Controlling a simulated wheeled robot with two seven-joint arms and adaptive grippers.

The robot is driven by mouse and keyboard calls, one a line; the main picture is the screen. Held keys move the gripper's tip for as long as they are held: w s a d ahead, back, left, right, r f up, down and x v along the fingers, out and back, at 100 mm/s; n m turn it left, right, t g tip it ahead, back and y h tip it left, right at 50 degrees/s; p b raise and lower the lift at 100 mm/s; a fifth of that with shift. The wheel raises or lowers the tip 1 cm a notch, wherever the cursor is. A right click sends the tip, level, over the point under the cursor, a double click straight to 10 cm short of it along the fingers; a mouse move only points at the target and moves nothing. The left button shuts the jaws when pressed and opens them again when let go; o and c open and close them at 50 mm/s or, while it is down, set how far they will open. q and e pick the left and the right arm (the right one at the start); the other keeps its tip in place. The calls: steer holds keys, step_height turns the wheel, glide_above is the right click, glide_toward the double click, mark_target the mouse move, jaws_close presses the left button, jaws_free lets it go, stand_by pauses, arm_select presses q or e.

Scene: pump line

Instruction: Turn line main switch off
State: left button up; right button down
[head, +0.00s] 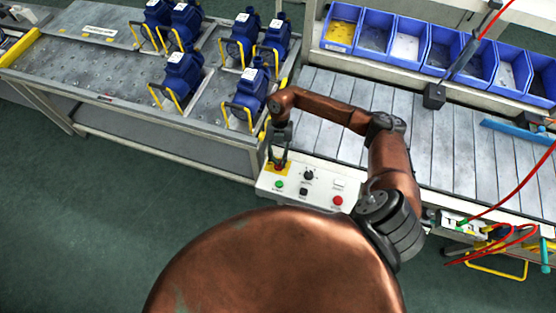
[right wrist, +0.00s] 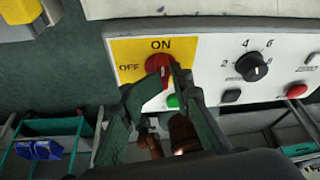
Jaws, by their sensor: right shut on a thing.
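The red main switch (right wrist: 158,66) sits on a yellow plate (right wrist: 126,50) marked ON at the top and OFF at the left, seen in the right wrist view. My right gripper (right wrist: 156,84) is shut on the red switch, with one finger on each side of it; the fingers hide part of the knob, and I cannot tell its exact angle. In the head view my right gripper (head: 280,160) reaches down to the yellow plate at the left end of the white control panel (head: 314,187). My left gripper is not in view.
The panel also carries a black dial (head: 308,175), a green button (head: 279,184) and a red button (head: 337,200). Blue pumps (head: 182,75) stand on the bench at left. A slatted conveyor (head: 440,150) and blue bins (head: 375,35) lie behind the arm.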

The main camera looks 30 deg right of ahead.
steer(key=shift+s+d+f, duration=0.25)
steer(key=shift+s+f, duration=0.1)
steer(key=c, duration=2)
jaws_free()
steer(key=shift+o, duration=0.2)
steer(key=shift+r, duration=0.1)
steer(key=shift+w+a, duration=0.1)
steer(key=shift+r, duration=0.15)
steer(key=p+v, duration=0.4)
steer(key=v, duration=0.5)
steer(key=shift+s+d, duration=0.25)
steer(key=shift+d, duration=0.05)
